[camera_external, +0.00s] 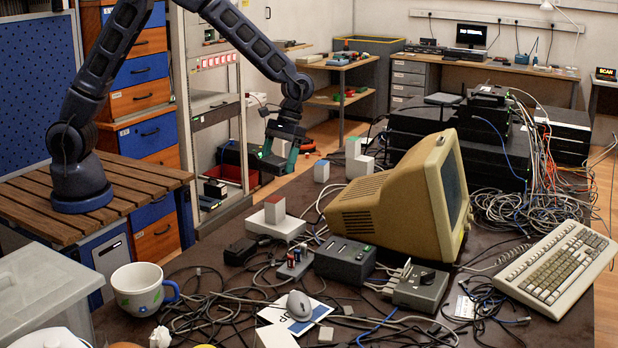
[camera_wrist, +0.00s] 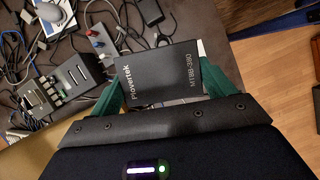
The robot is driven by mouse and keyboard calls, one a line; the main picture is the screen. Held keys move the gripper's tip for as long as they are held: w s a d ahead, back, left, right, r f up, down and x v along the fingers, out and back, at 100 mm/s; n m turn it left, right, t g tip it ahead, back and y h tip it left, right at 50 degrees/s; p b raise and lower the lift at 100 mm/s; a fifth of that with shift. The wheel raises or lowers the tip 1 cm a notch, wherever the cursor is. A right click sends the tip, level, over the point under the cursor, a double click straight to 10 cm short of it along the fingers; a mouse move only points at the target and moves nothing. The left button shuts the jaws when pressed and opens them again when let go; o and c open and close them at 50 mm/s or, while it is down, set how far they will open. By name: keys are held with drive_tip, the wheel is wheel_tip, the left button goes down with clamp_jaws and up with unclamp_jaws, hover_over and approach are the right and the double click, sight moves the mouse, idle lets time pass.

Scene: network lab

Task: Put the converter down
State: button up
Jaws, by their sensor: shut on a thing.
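The converter (camera_wrist: 160,78) is a dark box with white lettering, and it fills the middle of the wrist view. My gripper (camera_wrist: 155,92) is shut on it, with a green finger at each side. In the external view, my gripper (camera_external: 282,157) hangs above the far left edge of the dark table (camera_external: 215,245). The converter is hard to make out there behind the green fingers. It is held in the air, apart from the table top.
A beige monitor (camera_external: 395,200), a keyboard (camera_external: 556,268), a mug (camera_external: 140,288) and tangled cables crowd the table. A grey box (camera_external: 345,260) stands mid-table. Little bare table shows near its left edge.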

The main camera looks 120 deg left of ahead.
drive_tip(key=s+d+m, duration=0.1)
drive_tip(key=d+m, duration=0.2)
drive_tip(key=d, duration=1.3)
drive_tip(key=m+g+y, duration=0.1)
drive_tip(key=m+g, duration=0.1)
drive_tip(key=m, duration=0.1)
hover_over(184, 279)
drive_tip(key=a, duration=0.1)
drive_tip(key=f, duration=1.3)
drive_tip(key=w+f, duration=0.1)
drive_tip(key=f, duration=0.6)
drive_tip(key=shift+a+f, duration=0.1)
drive_tip(key=shift+f, duration=0.2)
drive_tip(key=o, duration=1.1)
